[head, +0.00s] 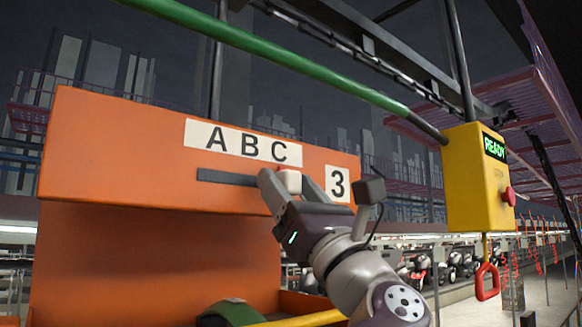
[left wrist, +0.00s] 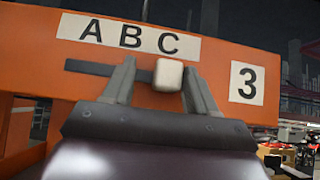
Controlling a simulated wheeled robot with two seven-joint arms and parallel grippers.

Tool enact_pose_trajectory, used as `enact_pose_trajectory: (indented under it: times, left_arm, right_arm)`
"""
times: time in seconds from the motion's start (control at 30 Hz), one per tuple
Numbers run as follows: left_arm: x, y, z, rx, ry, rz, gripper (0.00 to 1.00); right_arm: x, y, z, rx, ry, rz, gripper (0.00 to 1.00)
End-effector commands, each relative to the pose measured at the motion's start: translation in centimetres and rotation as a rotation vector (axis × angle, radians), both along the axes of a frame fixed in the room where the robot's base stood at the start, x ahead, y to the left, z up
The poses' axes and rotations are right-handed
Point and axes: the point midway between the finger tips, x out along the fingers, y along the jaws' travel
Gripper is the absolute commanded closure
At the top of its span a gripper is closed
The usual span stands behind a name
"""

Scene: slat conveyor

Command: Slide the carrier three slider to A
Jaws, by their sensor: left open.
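The carrier three slider is a pale block knob (head: 289,181) on a dark horizontal slot (head: 226,177) in the orange panel (head: 110,150). An ABC label (head: 243,142) is above the slot and a 3 label (head: 339,184) is to the right. In the left wrist view the knob (left wrist: 169,75) sits below the C, at the right part of the slot. My left gripper (head: 290,184) is open, with one finger on each side of the knob. In the left wrist view its fingers (left wrist: 160,88) show gaps beside the knob, the wider one on the left. My right gripper is not in view.
A yellow control box (head: 473,180) with a READY display, a red button and a hanging red pull handle (head: 487,281) is to the right. A green bar (head: 270,48) runs above the panel. A green curved object (head: 232,313) is below it.

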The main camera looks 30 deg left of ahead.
Motion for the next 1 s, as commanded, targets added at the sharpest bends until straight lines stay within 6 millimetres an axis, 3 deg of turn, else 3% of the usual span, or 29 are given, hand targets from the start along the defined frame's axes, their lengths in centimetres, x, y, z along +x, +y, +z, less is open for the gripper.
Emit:
enact_pose_trajectory:
  times: [0.23, 0.4, 0.53, 0.63, 0.8, 1.0]
  left_arm:
    - [0.1, 0.0, -0.1, 0.001, 0.003, 0.000, 0.46]
    - [0.2, 0.0, -0.1, 0.001, 0.003, -0.001, 1.00]
    - [0.1, 0.1, -0.2, 0.001, 0.003, 0.000, 1.00]
    - [-1.0, 0.5, -0.7, -0.001, 0.000, 0.001, 1.00]
    - [-5.0, 2.2, -1.0, -0.001, -0.003, 0.002, 1.00]
    - [-8.6, 3.7, -0.5, 0.000, 0.002, 0.001, 1.00]
  right_arm:
    - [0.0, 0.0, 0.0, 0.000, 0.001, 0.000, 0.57]
    - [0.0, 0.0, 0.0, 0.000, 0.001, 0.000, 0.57]
    - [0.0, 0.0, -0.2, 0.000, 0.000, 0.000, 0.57]
    - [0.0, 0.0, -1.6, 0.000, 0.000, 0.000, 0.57]
    - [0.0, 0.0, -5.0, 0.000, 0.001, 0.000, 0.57]
    - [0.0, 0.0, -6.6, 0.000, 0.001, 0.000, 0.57]
